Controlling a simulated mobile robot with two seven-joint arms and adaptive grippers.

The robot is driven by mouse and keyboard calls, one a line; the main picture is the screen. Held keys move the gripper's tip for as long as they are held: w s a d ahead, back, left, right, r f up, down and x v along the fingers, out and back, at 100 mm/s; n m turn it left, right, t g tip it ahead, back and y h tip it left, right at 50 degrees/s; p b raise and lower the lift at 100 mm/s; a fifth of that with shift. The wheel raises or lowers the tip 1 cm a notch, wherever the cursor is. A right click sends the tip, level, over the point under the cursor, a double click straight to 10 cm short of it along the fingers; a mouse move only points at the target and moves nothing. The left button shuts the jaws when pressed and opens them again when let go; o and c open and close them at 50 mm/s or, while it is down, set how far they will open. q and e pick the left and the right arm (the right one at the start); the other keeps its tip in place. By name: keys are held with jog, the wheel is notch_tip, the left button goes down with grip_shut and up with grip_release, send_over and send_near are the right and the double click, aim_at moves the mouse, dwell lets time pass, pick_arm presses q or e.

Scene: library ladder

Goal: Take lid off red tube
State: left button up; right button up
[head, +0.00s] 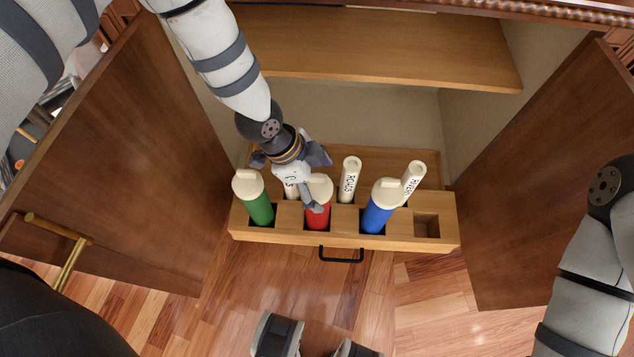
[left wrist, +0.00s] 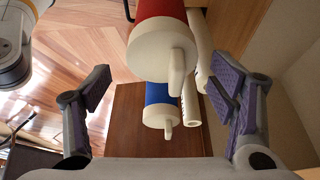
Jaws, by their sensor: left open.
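The red tube (head: 317,218) stands in the middle of a wooden rack drawer, and its cream lid (head: 321,186) is on its top. In the left wrist view the lid (left wrist: 162,50), with a raised tab, faces me between the spread fingers, a little beyond them. My left gripper (head: 298,182) is open over the red tube and hides part of the lid; I cannot tell if a finger touches it. Both its fingers (left wrist: 160,100) are wide apart with nothing between their pads. My right gripper is out of view.
A green tube (head: 258,208) and a blue tube (head: 376,217), both cream-lidded, flank the red one. Pale rolls (head: 349,180) (head: 412,182) stand behind. An empty slot (head: 426,225) is at right. Open cabinet doors (head: 120,160) (head: 560,180) stand on both sides, a shelf (head: 380,45) above.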

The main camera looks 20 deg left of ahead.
pick_arm(q)
jog(key=shift+c, duration=0.4)
jog(key=c, duration=0.8)
jog(key=shift+w+r, duration=0.1)
